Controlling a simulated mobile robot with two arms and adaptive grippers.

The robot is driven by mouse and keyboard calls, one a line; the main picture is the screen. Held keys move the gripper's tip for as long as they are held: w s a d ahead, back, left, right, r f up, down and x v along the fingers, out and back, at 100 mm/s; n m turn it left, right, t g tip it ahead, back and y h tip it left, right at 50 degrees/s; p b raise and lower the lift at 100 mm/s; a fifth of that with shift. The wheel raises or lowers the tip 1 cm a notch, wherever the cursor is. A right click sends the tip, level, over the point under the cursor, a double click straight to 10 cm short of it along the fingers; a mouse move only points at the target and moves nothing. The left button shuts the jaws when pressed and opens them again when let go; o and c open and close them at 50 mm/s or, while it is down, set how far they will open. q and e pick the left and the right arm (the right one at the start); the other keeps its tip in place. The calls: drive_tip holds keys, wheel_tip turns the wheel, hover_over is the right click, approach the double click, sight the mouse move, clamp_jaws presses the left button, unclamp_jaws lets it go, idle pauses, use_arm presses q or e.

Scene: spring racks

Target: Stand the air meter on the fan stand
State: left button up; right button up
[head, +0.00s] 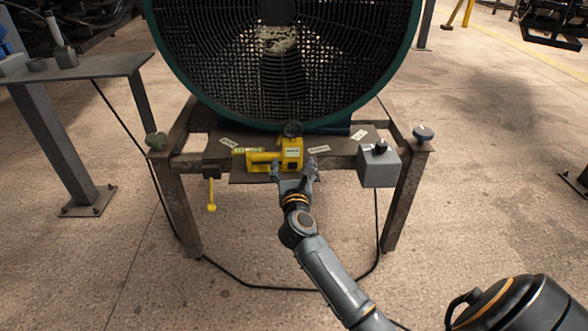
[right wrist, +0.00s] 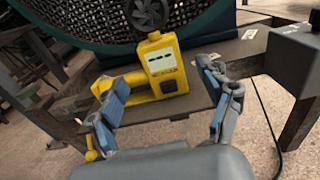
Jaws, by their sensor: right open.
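The yellow air meter (head: 291,153) stands upright on the front shelf of the fan stand (head: 222,147), below the big fan. Its dark round vane head is on top, and a yellow part lies to its left, touching or just beside it. The right wrist view shows the air meter (right wrist: 163,66) with a display on its face. My right gripper (head: 296,172) is at the shelf's front edge, just in front of the meter. In the right wrist view its blue-padded fingers (right wrist: 165,95) are spread apart, with the meter beyond them and nothing held. My left gripper is out of view.
A large green-rimmed fan (head: 285,60) fills the back of the stand. A grey switch box (head: 378,167) is at the stand's right front, with a cable hanging down. A yellow-handled clamp (head: 211,195) hangs at the left front. A metal table (head: 85,68) stands at left.

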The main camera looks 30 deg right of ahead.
drive_tip(key=s+a+r+n+t+y, duration=0.3)
drive_tip(key=a+n+y, duration=0.1)
drive_tip(key=a+n, duration=0.3)
drive_tip(key=s+a+r+n+t+y, duration=0.3)
drive_tip(key=a+n+y, duration=0.1)
drive_tip(key=a+n, duration=0.25)
drive_tip(key=s+a+f+n+g+y, duration=0.3)
drive_tip(key=s+a+n+y, duration=0.15)
drive_tip(key=a+n, duration=0.4)
drive_tip(key=s+a+f+n+g+y, duration=0.35)
drive_tip(key=a+n+y, duration=0.2)
drive_tip(key=n, duration=0.55)
drive_tip(key=s+f+n+g+h, duration=0.1)
drive_tip(key=s+f+n+g, duration=0.4)
drive_tip(key=s+f+n, duration=0.25)
drive_tip(key=s+d+f+n+g+h, duration=0.2)
drive_tip(key=s+d+f+g+h, duration=0.1)
drive_tip(key=s+d, duration=0.2)
drive_tip(key=s+d+f+n+g+h, duration=0.2)
drive_tip(key=s+d+f+g+h, duration=0.1)
drive_tip(key=s, duration=0.6)
drive_tip(key=shift+s+d+f+h, duration=0.15)
drive_tip(key=shift+d+f+h, duration=0.45)
drive_tip(key=shift+d, duration=0.25)
